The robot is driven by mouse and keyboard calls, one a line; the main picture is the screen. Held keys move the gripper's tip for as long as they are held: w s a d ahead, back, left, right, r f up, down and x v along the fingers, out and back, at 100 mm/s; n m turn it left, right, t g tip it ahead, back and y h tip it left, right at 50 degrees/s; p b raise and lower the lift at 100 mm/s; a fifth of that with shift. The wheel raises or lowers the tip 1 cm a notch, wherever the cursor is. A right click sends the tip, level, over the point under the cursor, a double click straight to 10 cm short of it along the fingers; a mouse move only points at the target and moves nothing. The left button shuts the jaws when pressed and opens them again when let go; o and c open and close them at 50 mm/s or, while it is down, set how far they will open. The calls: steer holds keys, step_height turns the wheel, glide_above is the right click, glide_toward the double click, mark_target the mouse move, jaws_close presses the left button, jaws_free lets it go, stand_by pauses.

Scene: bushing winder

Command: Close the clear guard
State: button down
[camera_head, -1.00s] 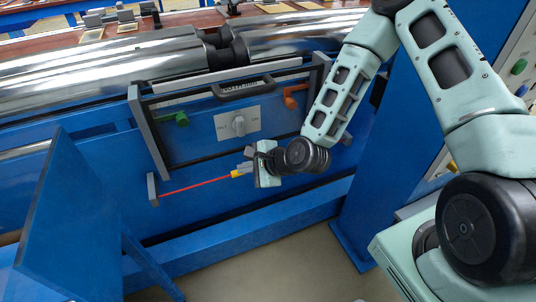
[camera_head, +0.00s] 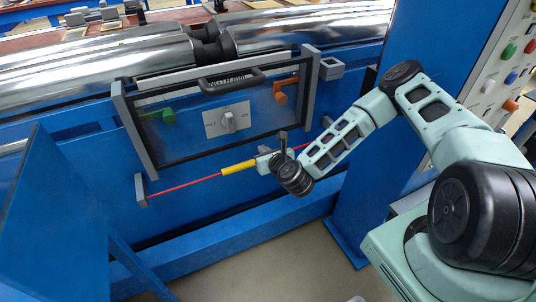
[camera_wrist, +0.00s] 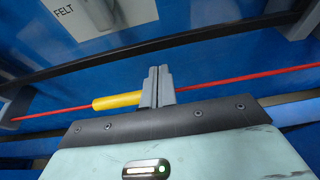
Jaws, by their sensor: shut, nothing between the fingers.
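The clear guard (camera_head: 188,146) is a see-through pane in a dark frame, with a black handle (camera_head: 231,80) along its top edge. It stands upright across the front of the blue machine, over a grey FELT switch plate (camera_head: 227,120), a green lever (camera_head: 161,116) and an orange lever (camera_head: 284,89). In the wrist view a dark bar (camera_wrist: 110,56) runs above my fingers. My gripper (camera_head: 262,162) is below the guard's lower edge, apart from the handle. Its fingers are together and empty in the wrist view (camera_wrist: 157,86), beside the cord's yellow sleeve (camera_wrist: 117,101).
A red cord (camera_head: 185,185) with the yellow sleeve (camera_head: 239,167) runs below the guard from a grey bracket (camera_head: 141,188). Shiny rollers (camera_head: 100,65) lie behind the guard. A blue plate (camera_head: 60,215) stands at left, a blue column (camera_head: 410,50) at right.

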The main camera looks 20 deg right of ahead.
steer(key=shift+x, duration=2.1)
step_height(320, 180, up, 24)
steer(key=p, duration=1.4)
steer(key=shift+f, duration=0.2)
